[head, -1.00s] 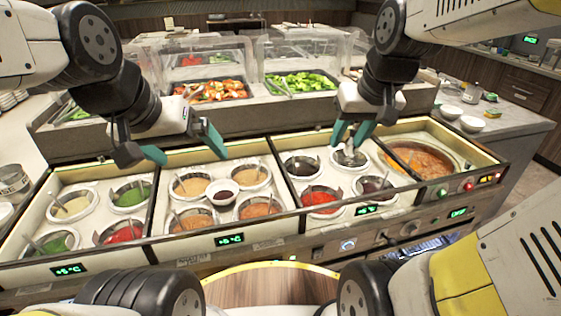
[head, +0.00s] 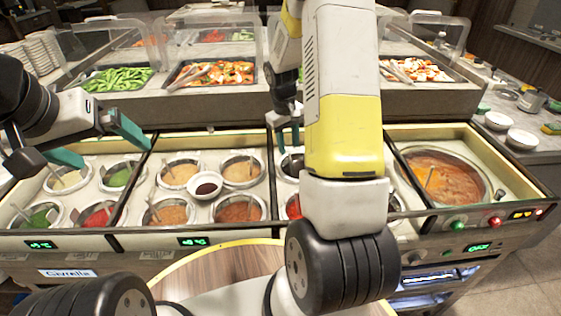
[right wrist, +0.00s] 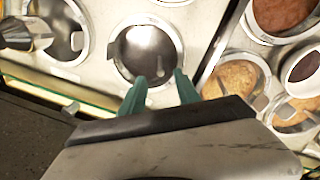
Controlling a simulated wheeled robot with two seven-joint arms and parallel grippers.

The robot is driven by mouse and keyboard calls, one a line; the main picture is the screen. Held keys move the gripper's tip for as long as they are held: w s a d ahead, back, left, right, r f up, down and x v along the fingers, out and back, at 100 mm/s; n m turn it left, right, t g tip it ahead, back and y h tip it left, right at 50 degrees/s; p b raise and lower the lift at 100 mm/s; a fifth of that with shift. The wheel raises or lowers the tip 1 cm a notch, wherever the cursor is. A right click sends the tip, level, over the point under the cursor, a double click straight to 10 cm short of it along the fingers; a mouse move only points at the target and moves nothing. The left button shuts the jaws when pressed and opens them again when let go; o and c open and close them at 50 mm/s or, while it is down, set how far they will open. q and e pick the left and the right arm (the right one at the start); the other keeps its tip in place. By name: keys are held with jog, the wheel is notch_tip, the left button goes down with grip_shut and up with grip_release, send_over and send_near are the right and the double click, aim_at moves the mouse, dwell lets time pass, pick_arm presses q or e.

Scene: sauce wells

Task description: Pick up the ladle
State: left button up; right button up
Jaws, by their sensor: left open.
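Several sauce wells hold small ladles, so I cannot single out one as the task's ladle. My right gripper (head: 288,137) is over the dark well (head: 292,163) at the back left of the third section. In the right wrist view its green fingertips (right wrist: 161,82) are apart at the near rim of that dark well (right wrist: 147,50). A pale sliver shows between them; I cannot tell whether it is a ladle handle. Another ladle (right wrist: 40,40) stands in the neighbouring well. My left gripper (head: 102,146) is open and empty above the leftmost wells.
A small bowl of dark sauce (head: 205,187) sits among brown-sauce wells. A large soup pot (head: 445,177) is at the right. Vegetable trays (head: 118,79) stand behind, under clear guards. My right forearm hides part of the third section. A round wooden surface (head: 215,270) is in front.

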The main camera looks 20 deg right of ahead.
aim_at(290, 153)
jog(key=f, duration=0.6)
jog(key=shift+d+f, duration=0.1)
jog(key=shift+d, duration=0.25)
grip_shut()
